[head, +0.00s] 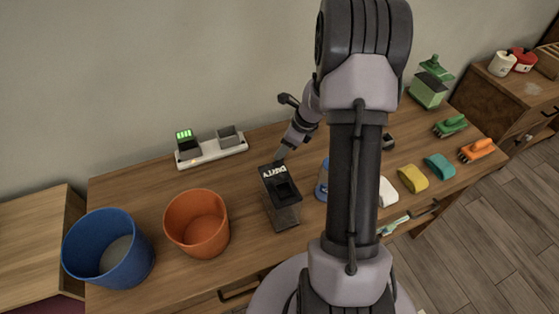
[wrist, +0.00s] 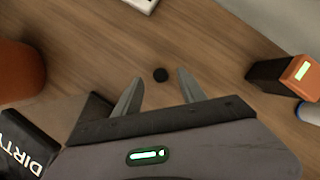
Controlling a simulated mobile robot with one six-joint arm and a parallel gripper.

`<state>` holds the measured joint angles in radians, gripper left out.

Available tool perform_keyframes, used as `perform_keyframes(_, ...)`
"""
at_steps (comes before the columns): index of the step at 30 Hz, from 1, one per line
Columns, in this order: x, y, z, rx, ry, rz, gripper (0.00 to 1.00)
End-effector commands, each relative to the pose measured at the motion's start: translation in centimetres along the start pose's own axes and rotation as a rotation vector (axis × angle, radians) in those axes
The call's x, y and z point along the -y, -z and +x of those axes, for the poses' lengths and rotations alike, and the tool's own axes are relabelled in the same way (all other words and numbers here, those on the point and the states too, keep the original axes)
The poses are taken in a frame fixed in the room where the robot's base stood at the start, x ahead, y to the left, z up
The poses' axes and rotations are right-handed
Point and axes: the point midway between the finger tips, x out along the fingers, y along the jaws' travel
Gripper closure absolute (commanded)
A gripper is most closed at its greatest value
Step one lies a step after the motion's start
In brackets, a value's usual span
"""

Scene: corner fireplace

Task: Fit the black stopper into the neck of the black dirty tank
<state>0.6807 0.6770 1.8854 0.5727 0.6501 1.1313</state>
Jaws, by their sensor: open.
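The black dirty tank (head: 284,214) stands upright on the wooden table, with white DIRTY lettering and a dark recess on top. Its lettered part also shows at the lower left of the wrist view (wrist: 28,140). In the head view my gripper (head: 280,155) is just behind the tank.
An orange bucket (head: 196,228) and a blue bucket (head: 108,255) stand left of the tank. A white charging dock (head: 212,151) is at the back. A blue bottle (head: 322,186) stands right of the tank. An orange-ended black object (wrist: 285,74) is at right in the wrist view.

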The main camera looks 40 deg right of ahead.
Motion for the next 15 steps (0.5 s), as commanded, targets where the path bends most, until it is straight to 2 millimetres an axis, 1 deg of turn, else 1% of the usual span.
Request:
perform_keyframes(1,-0.07,0.28,1.74,0.000,-0.003,0.000,0.52)
perform_keyframes(3,-0.07,0.23,2.57,0.000,-0.002,0.000,0.52)
perform_keyframes(8,-0.03,0.04,2.31,0.000,-0.001,0.000,0.52)
perform_keyframes(9,-0.03,0.04,2.29,0.000,-0.001,0.000,0.54)
perform_keyframes(14,-0.04,0.04,2.28,0.000,-0.001,0.000,0.85)
perform_keyframes(15,-0.04,0.04,2.27,0.000,-0.001,0.000,0.93)
